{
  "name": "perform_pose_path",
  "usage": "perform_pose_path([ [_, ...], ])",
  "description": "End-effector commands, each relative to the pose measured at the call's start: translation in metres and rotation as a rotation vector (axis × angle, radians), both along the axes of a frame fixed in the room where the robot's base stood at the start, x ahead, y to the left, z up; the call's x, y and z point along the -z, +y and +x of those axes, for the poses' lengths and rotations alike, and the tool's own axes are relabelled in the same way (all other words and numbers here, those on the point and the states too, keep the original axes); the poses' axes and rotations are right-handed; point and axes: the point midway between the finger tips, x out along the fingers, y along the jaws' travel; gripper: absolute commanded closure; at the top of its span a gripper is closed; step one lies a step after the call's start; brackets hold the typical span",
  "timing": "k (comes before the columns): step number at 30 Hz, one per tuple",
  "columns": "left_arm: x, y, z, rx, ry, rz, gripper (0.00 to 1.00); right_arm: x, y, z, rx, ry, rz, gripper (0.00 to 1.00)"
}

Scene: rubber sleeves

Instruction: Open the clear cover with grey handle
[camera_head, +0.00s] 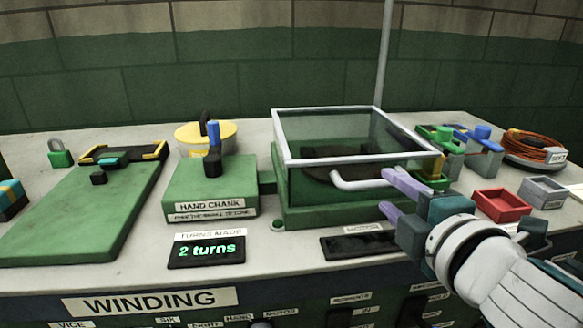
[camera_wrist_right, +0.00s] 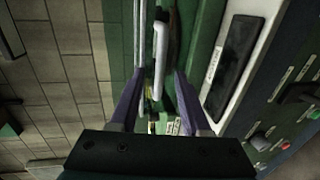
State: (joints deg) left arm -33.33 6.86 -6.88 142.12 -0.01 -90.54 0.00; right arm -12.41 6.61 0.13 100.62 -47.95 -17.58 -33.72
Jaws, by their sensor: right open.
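The clear cover (camera_head: 350,125) is a see-through box with a pale frame, sitting down over a green base (camera_head: 300,214). A dark round part shows inside it. Its grey handle (camera_head: 352,185) is a bent bar on the front side. My right gripper (camera_head: 386,191) is open at the right end of the handle, with one finger above and one below in the head view. In the right wrist view, the handle (camera_wrist_right: 160,50) lies between and ahead of the open fingers (camera_wrist_right: 160,76). I cannot tell whether they touch it. My left gripper is not in view.
A hand crank block (camera_head: 208,185) with a blue knob stands left of the cover. A display (camera_head: 207,250) reads "2 turns". A red tray (camera_head: 501,204), a grey tray (camera_head: 543,192) and an orange coil (camera_head: 534,147) are at right. The green board (camera_head: 85,215) is far left.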

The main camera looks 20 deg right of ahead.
Motion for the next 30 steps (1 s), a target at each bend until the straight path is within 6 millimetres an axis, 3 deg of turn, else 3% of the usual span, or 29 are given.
perform_pose_path([
  [3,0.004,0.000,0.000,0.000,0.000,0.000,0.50,0.005,-0.005,0.021,0.000,-0.002,-0.001,0.53],
  [9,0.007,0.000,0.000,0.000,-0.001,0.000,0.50,0.010,-0.010,0.042,0.001,0.001,0.000,0.53],
  [20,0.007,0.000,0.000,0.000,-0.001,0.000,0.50,0.011,-0.011,0.046,0.000,0.001,0.001,0.54],
  [30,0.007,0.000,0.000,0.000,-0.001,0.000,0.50,0.010,-0.011,0.046,0.000,0.001,0.001,0.92],
])
